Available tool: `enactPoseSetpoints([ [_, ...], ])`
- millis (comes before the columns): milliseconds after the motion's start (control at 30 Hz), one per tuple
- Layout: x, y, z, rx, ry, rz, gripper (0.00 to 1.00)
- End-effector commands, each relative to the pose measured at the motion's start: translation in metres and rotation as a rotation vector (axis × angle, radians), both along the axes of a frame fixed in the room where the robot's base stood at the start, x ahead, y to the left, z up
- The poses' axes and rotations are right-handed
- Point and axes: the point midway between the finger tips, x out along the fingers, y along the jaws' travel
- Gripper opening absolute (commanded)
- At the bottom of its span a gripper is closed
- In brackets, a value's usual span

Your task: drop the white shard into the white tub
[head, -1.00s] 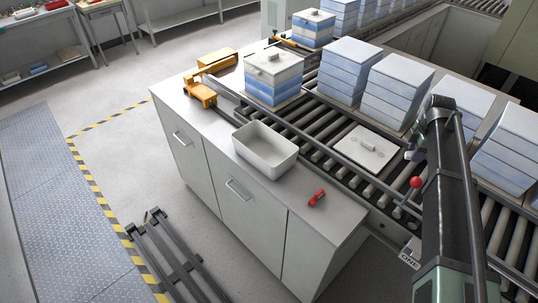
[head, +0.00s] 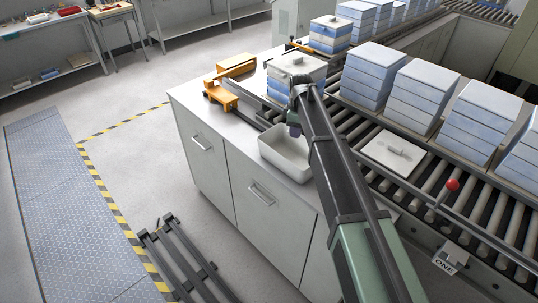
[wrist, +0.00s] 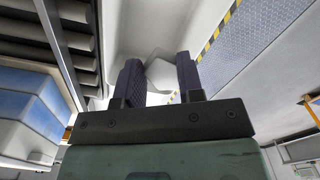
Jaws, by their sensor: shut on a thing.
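The white tub (head: 268,153) stands open on the grey bench top, and its right side is partly hidden by my arm. My gripper (head: 294,128) is over the tub in the head view. In the wrist view my gripper (wrist: 160,66) has two dark fingers with the white shard (wrist: 161,78) between them. The shard is pale and hard to tell from the white tub (wrist: 150,28) behind it. In the head view the shard cannot be made out.
A white slab (head: 393,154) with a small pale piece on it lies on the roller conveyor (head: 431,190). Blue-and-white stacks (head: 367,75) line the far side, and another stack (head: 296,75) stands behind the tub. An orange fixture (head: 221,94) is at the bench's back left.

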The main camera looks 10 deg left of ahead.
Motion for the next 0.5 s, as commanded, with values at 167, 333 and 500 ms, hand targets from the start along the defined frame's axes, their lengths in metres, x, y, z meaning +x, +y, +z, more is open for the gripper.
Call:
enactPoseSetpoints([
  [167, 0.0, 0.0, 0.0, 0.0, 0.0, -0.045, 0.12],
  [333, 0.0, 0.0, -0.013, 0.0, 0.0, -0.043, 0.12],
  [500, 0.0, 0.0, -0.04, 0.0, 0.0, -0.042, 0.12],
])
